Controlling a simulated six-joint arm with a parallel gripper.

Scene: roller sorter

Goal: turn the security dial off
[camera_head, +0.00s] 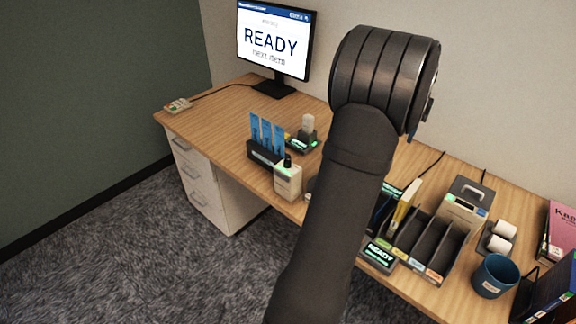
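No part is plainly marked as the security dial. I cannot tell if this is the dial. A small low keypad-like device (178,105) sits at the desk's far left corner, too small to read. My dark arm rises through the middle of the view and hides part of the desk. My gripper does not show.
A monitor (272,42) reading "READY" stands at the back of the desk (215,115). A black holder (264,154) carries blue cards.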

